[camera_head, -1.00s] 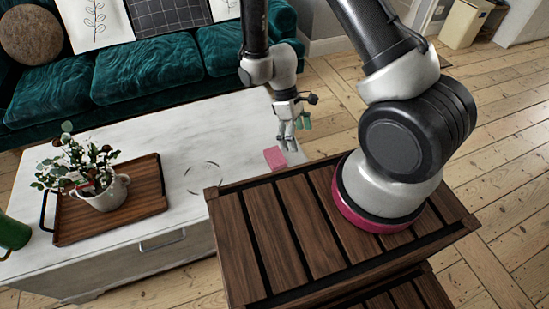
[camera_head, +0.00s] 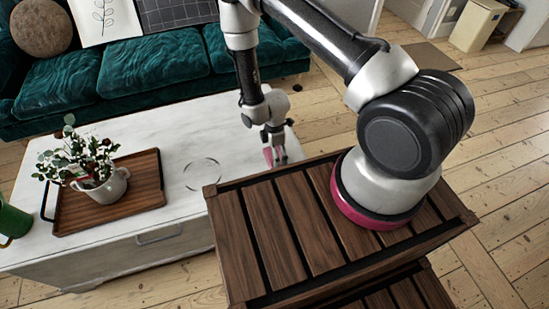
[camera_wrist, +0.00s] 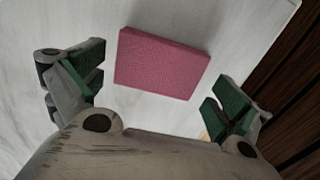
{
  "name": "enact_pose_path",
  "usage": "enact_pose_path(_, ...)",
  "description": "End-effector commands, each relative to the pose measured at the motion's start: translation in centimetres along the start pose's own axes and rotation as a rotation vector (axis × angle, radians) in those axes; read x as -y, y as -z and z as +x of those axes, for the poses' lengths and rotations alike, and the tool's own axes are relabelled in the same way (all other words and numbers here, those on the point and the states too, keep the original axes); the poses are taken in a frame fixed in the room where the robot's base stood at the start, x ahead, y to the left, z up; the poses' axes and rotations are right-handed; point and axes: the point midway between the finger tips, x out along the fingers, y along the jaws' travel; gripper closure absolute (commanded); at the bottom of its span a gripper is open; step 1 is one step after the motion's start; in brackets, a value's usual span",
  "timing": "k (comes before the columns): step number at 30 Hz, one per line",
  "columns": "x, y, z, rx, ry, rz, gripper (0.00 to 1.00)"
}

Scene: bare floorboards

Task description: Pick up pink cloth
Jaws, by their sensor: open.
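The pink cloth (camera_wrist: 160,64) is a flat, block-like pink piece lying on the white table. In the wrist view it sits ahead of and between the two green-padded fingers of my gripper (camera_wrist: 163,95). My gripper is open and empty, with a finger on each side of the cloth's width. In the head view my gripper (camera_head: 276,160) points down over the table's right end, and only a small pink part of the cloth (camera_head: 268,156) shows beside its fingers. The exact height above the cloth is hard to tell.
The white table (camera_head: 185,215) holds a wooden tray (camera_head: 105,215) with a potted plant (camera_head: 95,180), and a green mug (camera_head: 13,222) stands at far left. A slatted wooden surface (camera_head: 300,225) lies close beside the table's right end. A green sofa (camera_head: 150,75) stands behind.

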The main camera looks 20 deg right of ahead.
Motion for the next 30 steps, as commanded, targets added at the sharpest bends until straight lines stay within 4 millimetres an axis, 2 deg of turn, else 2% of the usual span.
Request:
enact_pose_path(3,0.0,-0.1,1.9,0.001,0.002,0.000,0.00)
enact_pose_path(6,0.0,-0.1,2.6,0.001,0.002,0.001,0.00)
enact_pose_path(13,0.0,-0.1,2.7,0.000,0.001,0.001,0.00)
enact_pose_path(18,0.0,-0.1,2.6,0.000,0.001,0.001,0.29)
enact_pose_path(30,-0.1,-0.1,2.0,0.000,0.000,0.001,0.29)
